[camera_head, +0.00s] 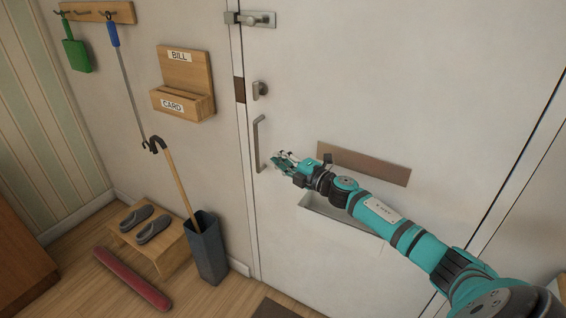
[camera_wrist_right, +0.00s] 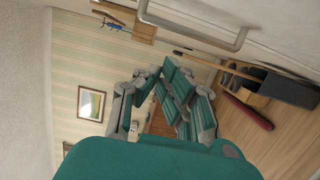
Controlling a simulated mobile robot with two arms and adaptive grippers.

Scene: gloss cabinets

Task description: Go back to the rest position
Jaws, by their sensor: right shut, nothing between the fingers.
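My right gripper (camera_head: 283,162) is at the end of the teal arm that comes in from the lower right in the head view. It is in front of the white door, just right of the vertical door handle (camera_head: 259,144). It is shut with nothing held. Its fingers also show in the right wrist view (camera_wrist_right: 165,95), with the door handle (camera_wrist_right: 195,28) above them. The gripper looks apart from the handle there. My left gripper is not in view.
The door (camera_head: 330,80) has a bolt (camera_head: 258,19), a latch (camera_head: 260,89) and a brown plate (camera_head: 363,163). To the left are a letter holder (camera_head: 182,84), an umbrella stand (camera_head: 206,250), slippers on a stool (camera_head: 160,253) and a red roll (camera_head: 132,279) on the floor.

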